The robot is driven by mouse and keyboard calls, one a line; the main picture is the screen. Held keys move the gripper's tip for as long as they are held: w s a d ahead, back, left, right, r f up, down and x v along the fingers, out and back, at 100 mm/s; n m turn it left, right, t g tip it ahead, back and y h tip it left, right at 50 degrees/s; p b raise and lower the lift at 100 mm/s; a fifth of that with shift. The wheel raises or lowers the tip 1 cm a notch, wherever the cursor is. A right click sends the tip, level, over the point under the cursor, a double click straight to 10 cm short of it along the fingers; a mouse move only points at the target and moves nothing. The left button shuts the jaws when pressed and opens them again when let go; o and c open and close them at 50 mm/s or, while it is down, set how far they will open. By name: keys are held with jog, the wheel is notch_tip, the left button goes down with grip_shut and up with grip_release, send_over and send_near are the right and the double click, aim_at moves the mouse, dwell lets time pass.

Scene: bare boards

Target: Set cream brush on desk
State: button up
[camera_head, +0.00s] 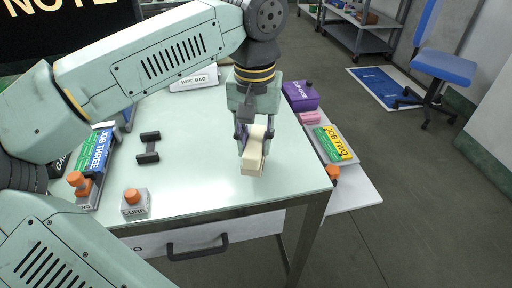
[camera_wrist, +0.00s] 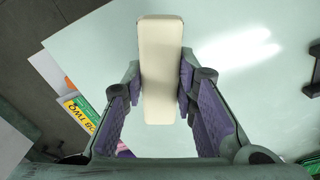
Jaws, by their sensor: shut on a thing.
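The cream brush (camera_head: 253,157) is held in my gripper (camera_head: 256,136) near the front right corner of the pale green desk (camera_head: 205,178). My gripper points down and its fingers are shut on the brush's two sides. In the wrist view the brush (camera_wrist: 161,60) is a long cream block between the purple-padded fingers (camera_wrist: 160,98). The desk's pale top (camera_wrist: 235,85) lies behind it. I cannot tell whether the brush touches the desk or hangs just above it.
A dark handle-shaped piece (camera_head: 148,147), a CURE button block (camera_head: 135,203) and a WIPE BAG box (camera_head: 194,81) are on the desk. A lower side shelf (camera_head: 352,190) holds a purple box (camera_head: 300,97) and a yellow-green box (camera_head: 333,143). The desk top around the brush is clear.

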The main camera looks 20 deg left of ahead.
aim_at(256, 138)
jog(key=shift+w+f+p, duration=0.15)
jog(key=shift+f, duration=0.75)
jog(key=shift+w+f+p, duration=0.1)
jog(key=shift+f+p, duration=0.05)
jog(key=shift+f, duration=0.75)
jog(key=shift+f, duration=0.25)
jog(key=o, duration=1)
jog(key=shift+r, duration=0.1)
notch_tip(256, 138, up, 12)
jog(key=p, duration=0.8)
jog(key=shift+r+p, duration=0.2)
jog(key=shift+p, duration=0.1)
